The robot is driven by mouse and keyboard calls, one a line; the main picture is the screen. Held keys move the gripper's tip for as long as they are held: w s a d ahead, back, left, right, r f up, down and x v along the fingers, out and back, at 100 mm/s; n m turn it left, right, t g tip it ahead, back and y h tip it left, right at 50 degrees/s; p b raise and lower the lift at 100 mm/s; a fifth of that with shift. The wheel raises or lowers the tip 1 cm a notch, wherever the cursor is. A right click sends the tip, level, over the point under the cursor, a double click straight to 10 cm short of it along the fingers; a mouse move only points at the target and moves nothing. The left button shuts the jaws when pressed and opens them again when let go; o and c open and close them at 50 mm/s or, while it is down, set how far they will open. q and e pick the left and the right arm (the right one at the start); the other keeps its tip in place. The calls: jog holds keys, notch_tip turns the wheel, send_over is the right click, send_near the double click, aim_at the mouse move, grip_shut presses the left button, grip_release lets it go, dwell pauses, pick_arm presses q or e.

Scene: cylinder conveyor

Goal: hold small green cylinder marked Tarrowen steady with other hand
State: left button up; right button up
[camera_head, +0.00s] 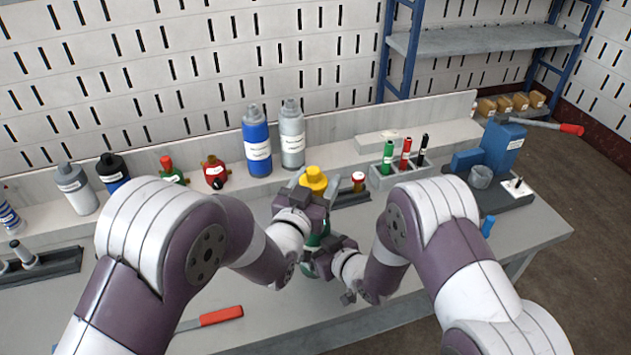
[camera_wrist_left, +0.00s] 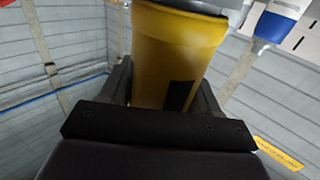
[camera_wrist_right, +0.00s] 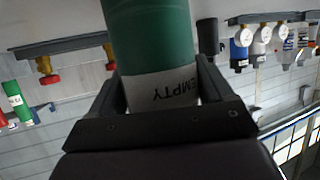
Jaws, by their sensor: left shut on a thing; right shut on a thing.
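The green cylinder (camera_head: 318,232) is partly hidden between my two grippers in the head view. In the right wrist view the green cylinder (camera_wrist_right: 150,38) fills the middle and carries a white label reading "EMPTY"; the name Tarrowen is not readable. My right gripper (camera_head: 325,245) is shut on it low down. My left gripper (camera_head: 312,198) is higher and shut on a yellow piece (camera_head: 314,179). In the left wrist view the yellow piece (camera_wrist_left: 172,60) stands between the fingers with a dark patch. I cannot tell whether the yellow piece and green cylinder are joined.
A blue cylinder (camera_head: 257,145) and a grey cylinder (camera_head: 292,135) stand behind on the ledge. Green, red and black markers stand in a grey holder (camera_head: 398,178) at the right. A blue vise (camera_head: 500,145) is beyond. A red-handled tool (camera_head: 221,316) lies in front.

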pick_arm(q)
jog(key=m+g+h, duration=0.3)
jog(key=m+h, duration=0.1)
jog(key=h, duration=0.1)
jog(key=shift+d, duration=0.15)
jog(key=shift+s+d+m+g+h, duration=0.15)
jog(key=shift+m+g+h, duration=0.3)
jog(key=shift+g+h, duration=0.1)
jog(key=shift+s+d+m+g+h, duration=0.1)
jog(key=shift+m+g+h, duration=0.35)
jog(key=shift+g+h, duration=0.1)
jog(key=m+g+h, duration=0.1)
jog(key=m+g, duration=0.1)
jog(key=g, duration=0.1)
jog(key=m+g+h, duration=0.2)
jog(key=shift+s+g, duration=0.15)
jog(key=shift+g, duration=0.25)
jog(key=shift+s+d+m+g+h, duration=0.1)
jog(key=shift+s+m+g+h, duration=0.1)
jog(key=shift+m+g, duration=0.45)
jog(key=shift+s+d+m+g+h, duration=0.1)
jog(key=shift+m+g+h, duration=0.1)
jog(key=shift+m+g, duration=0.45)
jog(key=shift+g, duration=0.4)
